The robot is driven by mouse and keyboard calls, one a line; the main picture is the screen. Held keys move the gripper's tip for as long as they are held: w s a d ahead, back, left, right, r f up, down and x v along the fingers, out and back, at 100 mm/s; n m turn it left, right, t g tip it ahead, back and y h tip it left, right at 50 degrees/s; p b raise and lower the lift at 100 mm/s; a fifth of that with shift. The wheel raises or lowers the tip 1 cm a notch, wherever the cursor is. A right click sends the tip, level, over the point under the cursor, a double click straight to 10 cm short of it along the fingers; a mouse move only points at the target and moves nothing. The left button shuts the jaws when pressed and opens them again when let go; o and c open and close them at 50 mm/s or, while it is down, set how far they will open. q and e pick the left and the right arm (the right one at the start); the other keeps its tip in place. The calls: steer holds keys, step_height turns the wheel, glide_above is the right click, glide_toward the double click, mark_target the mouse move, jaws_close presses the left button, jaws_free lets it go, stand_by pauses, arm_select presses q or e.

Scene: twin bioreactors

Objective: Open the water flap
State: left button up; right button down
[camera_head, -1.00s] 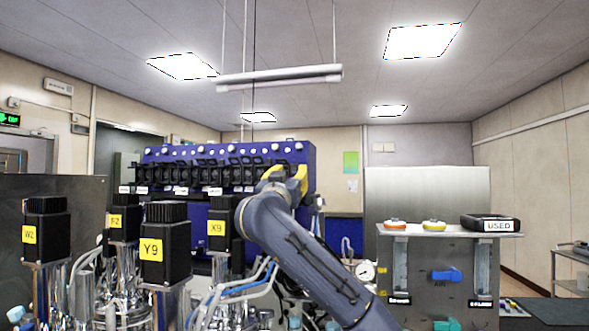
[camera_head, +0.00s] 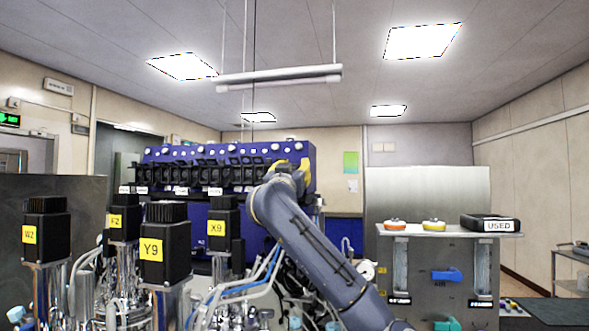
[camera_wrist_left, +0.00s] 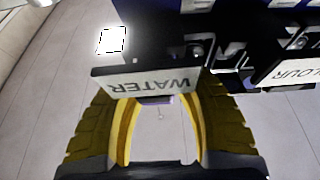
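The water flap (camera_wrist_left: 150,82) carries a white label reading WATER, upside down in the left wrist view. My left gripper (camera_wrist_left: 160,104) has its yellow-lined fingers spread apart, one on each side below the label. The label covers the fingertips, so I cannot tell whether they touch the flap. In the head view my left gripper (camera_head: 288,168) is at the right end of the blue multi-unit rack (camera_head: 307,152). There the arm and gripper hide the water flap. My right gripper is in neither view.
A flap labelled COLOUR (camera_wrist_left: 290,66) sits close to the right of the water flap in the wrist view. Black motor blocks, including Y9 (camera_head: 165,243) and X9 (camera_head: 222,226), stand left of my arm. A shelf (camera_head: 450,232) with a USED box is at the right.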

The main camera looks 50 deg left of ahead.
arm_select(q)
jaws_close()
steer(key=shift+r, duration=0.15)
steer(key=shift+s+r+g+h, duration=0.15)
steer(key=shift+g+h, duration=0.45)
steer(key=shift+g, duration=0.2)
steer(key=g+h, duration=0.2)
steer(key=shift+d+r+g, duration=0.15)
steer(key=shift+r+g, duration=0.1)
steer(key=shift+g, duration=0.05)
steer(key=g+h, duration=0.1)
steer(key=g, duration=0.1)
steer(key=g+h, duration=0.2)
steer(key=shift+r, duration=0.4)
steer(key=shift+a+r+g+h, duration=0.1)
steer(key=shift+a+g+h, duration=0.1)
steer(key=shift+g+h, duration=1.4)
steer(key=shift+g, duration=0.5)
